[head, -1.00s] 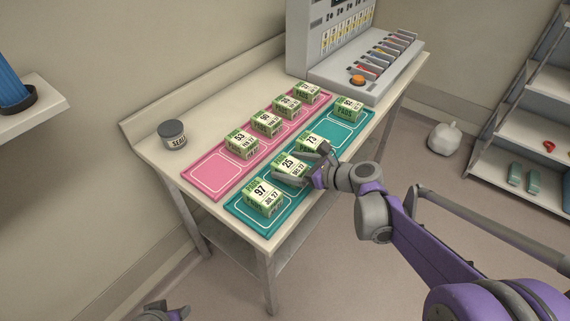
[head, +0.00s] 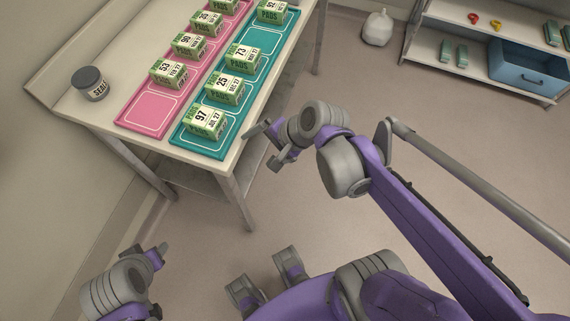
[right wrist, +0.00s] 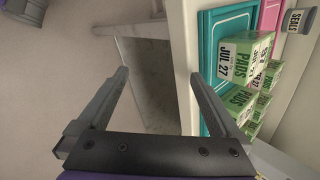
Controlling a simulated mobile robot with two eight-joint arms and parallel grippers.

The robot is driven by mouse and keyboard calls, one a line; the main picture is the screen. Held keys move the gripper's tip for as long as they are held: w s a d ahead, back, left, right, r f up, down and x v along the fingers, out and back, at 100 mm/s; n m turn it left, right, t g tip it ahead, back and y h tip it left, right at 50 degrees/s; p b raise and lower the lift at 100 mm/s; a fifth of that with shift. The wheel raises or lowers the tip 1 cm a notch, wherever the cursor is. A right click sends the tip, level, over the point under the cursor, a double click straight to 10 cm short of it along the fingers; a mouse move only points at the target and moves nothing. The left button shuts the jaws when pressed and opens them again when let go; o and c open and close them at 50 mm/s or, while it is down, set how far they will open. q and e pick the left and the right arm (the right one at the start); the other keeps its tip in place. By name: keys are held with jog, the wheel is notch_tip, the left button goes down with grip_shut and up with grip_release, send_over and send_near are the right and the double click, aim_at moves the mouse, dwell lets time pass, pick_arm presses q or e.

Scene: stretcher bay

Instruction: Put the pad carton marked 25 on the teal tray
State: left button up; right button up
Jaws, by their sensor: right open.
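The pad carton marked 25 (head: 225,89) is green and white and sits on the teal tray (head: 184,138), between the cartons marked 97 (head: 204,122) and 73 (head: 246,59). Nothing grips it. My right gripper (head: 271,146) is open and empty, off the table's right edge, to the lower right of the cartons. In the right wrist view the fingers (right wrist: 157,95) are spread with nothing between them, and the teal tray (right wrist: 205,65) shows beyond the right finger. My left gripper (head: 161,279) is at the lower left, away from the table; its jaw opening is unclear.
A pink tray (head: 142,118) with several pad cartons lies left of the teal one; its near slot is bare. A SEALS jar (head: 91,84) stands at the table's left. A shelf with a blue bin (head: 527,70) is at upper right.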

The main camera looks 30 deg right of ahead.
jog(key=s+d+f+n+g+h, duration=0.1)
jog(key=s+d+f+n+h, duration=0.1)
jog(key=s+n, duration=0.6)
jog(key=shift+d+f+n+h, duration=0.2)
jog(key=shift+f+n+h, duration=0.85)
jog(key=shift+n, duration=1.75)
